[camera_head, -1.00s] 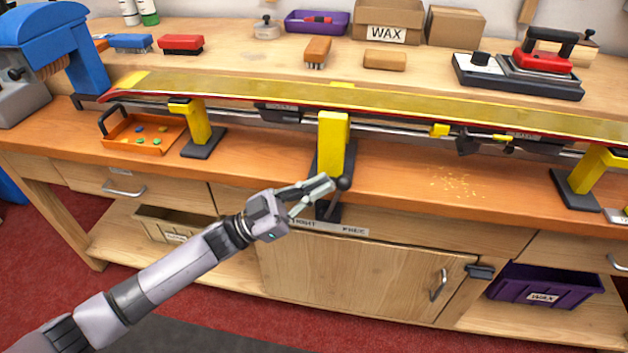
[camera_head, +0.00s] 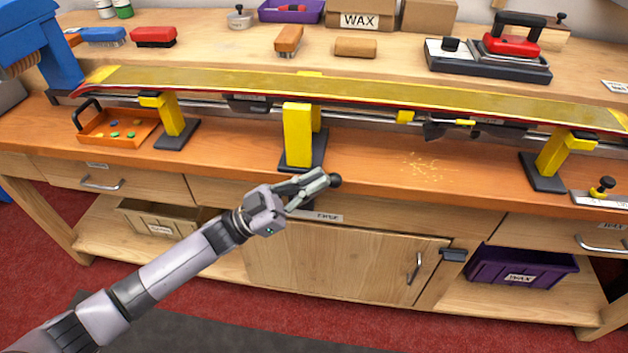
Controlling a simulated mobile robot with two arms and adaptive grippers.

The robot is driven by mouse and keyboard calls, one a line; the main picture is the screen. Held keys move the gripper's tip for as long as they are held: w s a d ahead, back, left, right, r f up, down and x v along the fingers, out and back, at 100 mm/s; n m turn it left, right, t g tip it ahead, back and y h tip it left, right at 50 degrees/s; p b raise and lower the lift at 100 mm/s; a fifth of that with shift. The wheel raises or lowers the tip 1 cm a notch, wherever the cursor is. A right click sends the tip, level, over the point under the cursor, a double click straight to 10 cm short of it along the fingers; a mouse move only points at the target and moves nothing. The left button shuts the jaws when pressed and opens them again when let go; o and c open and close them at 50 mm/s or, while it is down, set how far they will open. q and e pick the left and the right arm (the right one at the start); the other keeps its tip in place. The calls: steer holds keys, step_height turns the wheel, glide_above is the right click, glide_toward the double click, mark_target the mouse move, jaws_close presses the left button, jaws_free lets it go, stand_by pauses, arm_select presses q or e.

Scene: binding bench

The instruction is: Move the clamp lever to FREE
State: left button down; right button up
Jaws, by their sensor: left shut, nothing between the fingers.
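The clamp lever shows as a black ball knob (camera_head: 335,180) at the bench's front edge, below and right of the middle yellow clamp (camera_head: 298,135). The knob is above the right end of the label strip, where FREE (camera_head: 327,217) is written. The rest of the lever and the TIGHT end of the label are largely hidden by my gripper. My left gripper (camera_head: 321,181) is shut and empty, its fingertips at the left side of the knob. They look touching, but I cannot be sure. My right gripper is not in view.
A yellow ski or board (camera_head: 330,88) lies along the bench above the clamps. An orange tray (camera_head: 117,127) is at the left. A cupboard door (camera_head: 345,262) is below the lever. The bench front right of the knob is clear apart from yellow shavings (camera_head: 425,165).

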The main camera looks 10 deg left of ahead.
arm_select(q)
steer(key=shift+a, duration=0.1)
steer(key=v, duration=1.2)
stand_by(0.4)
